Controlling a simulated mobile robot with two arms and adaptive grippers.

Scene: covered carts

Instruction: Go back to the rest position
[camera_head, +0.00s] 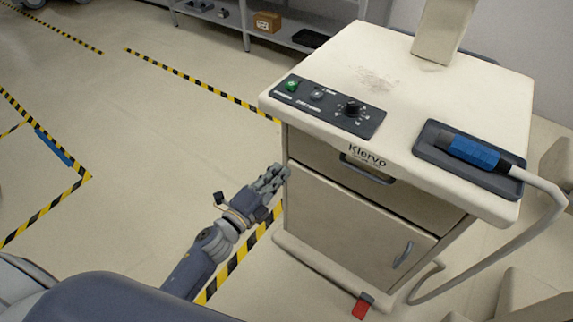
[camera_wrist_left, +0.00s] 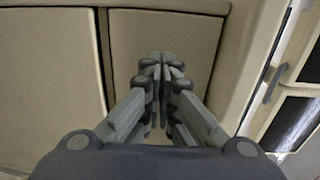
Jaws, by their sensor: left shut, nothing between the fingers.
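My left gripper (camera_head: 271,179) is shut and empty, beside the left front edge of the cart (camera_head: 352,216). In the left wrist view the fingers of my left gripper (camera_wrist_left: 161,62) meet in front of the beige cart front (camera_wrist_left: 188,37). I cannot tell whether the fingertips touch the cart. My right gripper is not in view.
The cart carries a dark control panel (camera_head: 330,104) with a knob, and a blue-handled probe (camera_head: 472,151) on a dark pad with a pale hose. A red pedal (camera_head: 362,305) is at its base. A shelf (camera_head: 284,35) stands behind. Open floor lies left, with striped tape.

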